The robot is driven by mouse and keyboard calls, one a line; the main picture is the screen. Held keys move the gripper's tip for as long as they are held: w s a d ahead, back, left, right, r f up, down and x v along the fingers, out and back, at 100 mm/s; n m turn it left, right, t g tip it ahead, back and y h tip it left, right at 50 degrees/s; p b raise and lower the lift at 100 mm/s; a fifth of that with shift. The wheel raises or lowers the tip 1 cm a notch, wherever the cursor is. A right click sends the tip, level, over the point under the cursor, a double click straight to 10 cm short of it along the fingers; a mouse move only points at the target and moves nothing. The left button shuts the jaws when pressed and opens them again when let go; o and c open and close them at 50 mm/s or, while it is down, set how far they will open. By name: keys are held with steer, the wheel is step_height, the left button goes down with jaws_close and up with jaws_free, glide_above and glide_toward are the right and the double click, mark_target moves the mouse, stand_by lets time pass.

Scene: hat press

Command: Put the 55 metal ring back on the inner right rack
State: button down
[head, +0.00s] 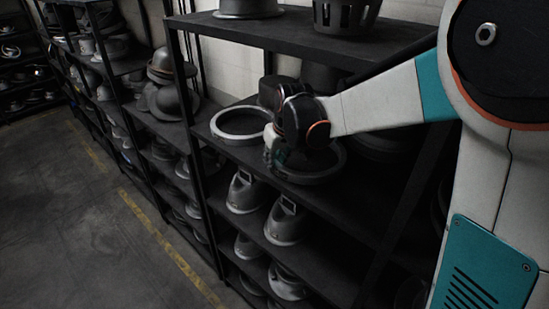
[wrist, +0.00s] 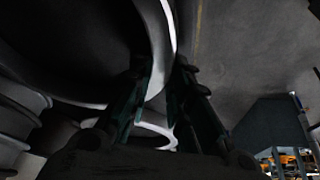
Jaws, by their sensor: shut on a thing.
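A grey metal ring (head: 318,178) is at the shelf on the right, partly covered by my wrist in the head view. My gripper (head: 271,150) is shut on its left rim. In the wrist view the ring's curved wall (wrist: 158,35) passes between the two fingers of my gripper (wrist: 160,72). I cannot tell whether the ring touches the shelf. No number is readable on it. A second, paler ring (head: 240,123) lies on the same shelf to the left, and what seems to be this ring (wrist: 155,132) shows low in the wrist view.
The dark rack's upper shelf (head: 235,28) is above my forearm and carries hat forms. Hat moulds (head: 245,192) stand on the shelf below. A rack post (head: 186,110) stands left of the rings. Bare floor (head: 80,200) is open at the left.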

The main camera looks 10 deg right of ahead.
steer(key=c, duration=1.9)
jaws_free()
steer(key=shift+f, duration=0.15)
steer(key=o, duration=0.4)
steer(key=shift+v, duration=3.9)
